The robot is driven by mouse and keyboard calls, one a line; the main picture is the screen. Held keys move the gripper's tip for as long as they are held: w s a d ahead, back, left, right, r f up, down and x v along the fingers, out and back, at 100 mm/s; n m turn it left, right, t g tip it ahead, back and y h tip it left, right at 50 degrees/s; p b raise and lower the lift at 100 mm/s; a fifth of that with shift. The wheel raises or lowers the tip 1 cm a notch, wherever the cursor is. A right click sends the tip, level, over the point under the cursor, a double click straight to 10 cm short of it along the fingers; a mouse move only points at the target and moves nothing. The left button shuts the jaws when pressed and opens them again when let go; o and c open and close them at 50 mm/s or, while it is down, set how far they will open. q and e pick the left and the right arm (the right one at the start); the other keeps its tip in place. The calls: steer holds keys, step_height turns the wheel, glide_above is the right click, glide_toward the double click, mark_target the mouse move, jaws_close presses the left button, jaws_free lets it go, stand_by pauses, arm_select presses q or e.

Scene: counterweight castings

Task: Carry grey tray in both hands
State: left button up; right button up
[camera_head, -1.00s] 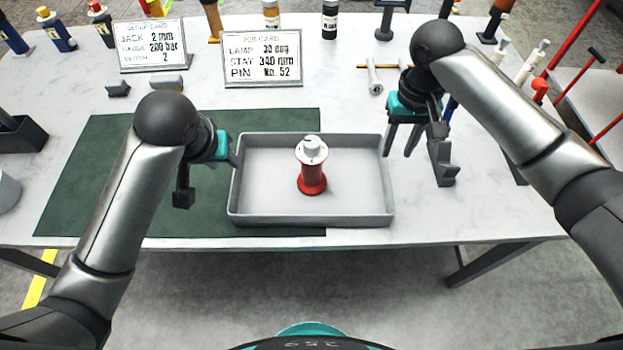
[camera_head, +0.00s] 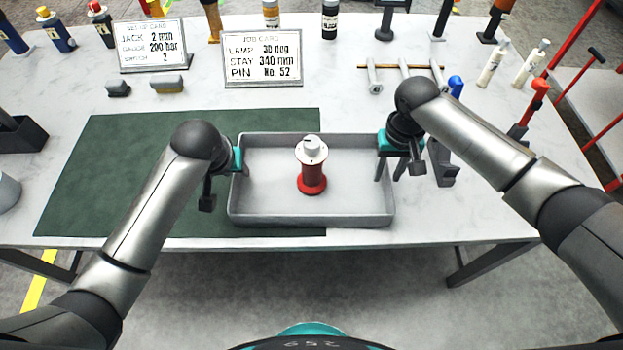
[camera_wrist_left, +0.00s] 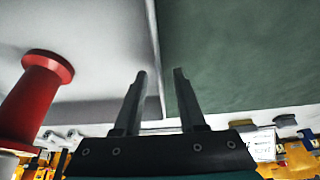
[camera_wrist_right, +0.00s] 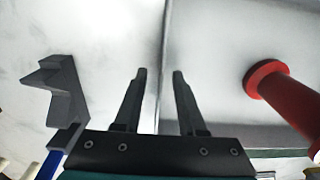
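The grey tray (camera_head: 290,219) lies on the table, partly over the green mat, with a red spool-shaped part (camera_head: 312,180) with a white top standing upright in it. My left gripper (camera_head: 240,172) is at the tray's left wall. In the left wrist view its fingers (camera_wrist_left: 159,73) are open, one on each side of the wall, with gaps showing. My right gripper (camera_head: 388,172) is at the tray's right wall. In the right wrist view its fingers (camera_wrist_right: 160,73) are also open on either side of the wall, with gaps showing.
A dark angled block (camera_head: 442,165) stands just right of the tray. The green mat (camera_head: 110,180) is clear on the left. Two cards, the job card (camera_head: 262,58) and the set-up card (camera_head: 153,47), stand behind. Bottles and tools line the back and right.

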arm_select(q)
jaws_close()
arm_select(e)
jaws_close()
arm_select(q)
steer(key=shift+r, duration=0.1)
arm_select(e)
steer(key=shift+w+r, duration=0.1)
stand_by(0.8)
